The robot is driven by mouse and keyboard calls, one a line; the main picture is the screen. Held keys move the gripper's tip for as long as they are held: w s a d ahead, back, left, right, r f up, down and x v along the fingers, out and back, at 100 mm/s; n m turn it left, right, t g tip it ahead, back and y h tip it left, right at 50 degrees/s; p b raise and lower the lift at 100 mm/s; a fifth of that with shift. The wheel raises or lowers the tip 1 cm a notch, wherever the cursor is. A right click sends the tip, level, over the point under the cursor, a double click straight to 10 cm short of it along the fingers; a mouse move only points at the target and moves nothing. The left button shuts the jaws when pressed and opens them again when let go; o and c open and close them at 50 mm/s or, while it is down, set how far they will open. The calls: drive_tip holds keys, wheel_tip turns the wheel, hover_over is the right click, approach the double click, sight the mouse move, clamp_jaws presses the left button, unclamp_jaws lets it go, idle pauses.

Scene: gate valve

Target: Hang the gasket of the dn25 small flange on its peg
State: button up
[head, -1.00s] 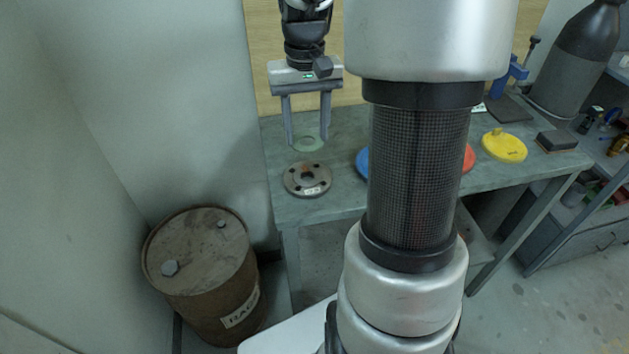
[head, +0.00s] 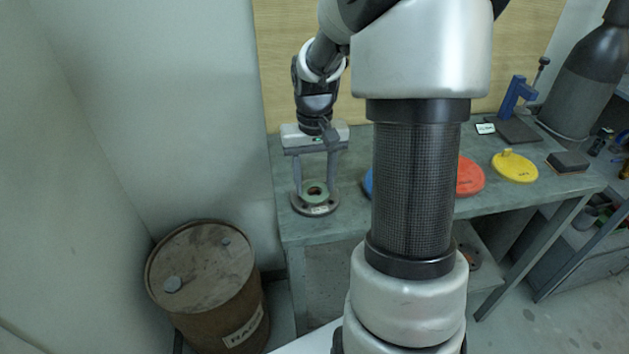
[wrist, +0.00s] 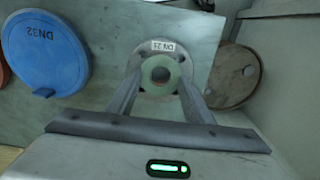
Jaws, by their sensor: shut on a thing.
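The gasket (head: 313,186) is a thin green ring between my gripper's fingertips. My gripper (head: 316,187) points down and is shut on the gasket's outer edge. The gasket also shows in the wrist view (wrist: 146,71), between the two fingers. The small flange (head: 318,209) is a grey disc with bolt holes; its label reads DN 25 in the wrist view (wrist: 161,52). The gasket covers the flange's middle; I cannot tell whether it touches it or is held just above. I cannot make out the peg in either view.
A blue DN32 disc (wrist: 45,52) lies beside the flange, mostly behind my arm in the head view. Red (head: 469,176) and yellow (head: 514,167) discs lie further right on the bench. A plywood board (head: 420,60) stands behind. A rusty barrel (head: 205,285) stands below, left.

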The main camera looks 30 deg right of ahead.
drive_tip(key=shift+f, duration=0.35)
drive_tip(key=o, duration=1.1)
drive_tip(key=shift+r, duration=0.1)
drive_tip(key=shift+b, duration=0.35)
wheel_tip(320, 180, up, 18)
drive_tip(key=p, duration=0.3)
drive_tip(key=shift+w+f, duration=0.2)
drive_tip(key=shift+w, duration=0.25)
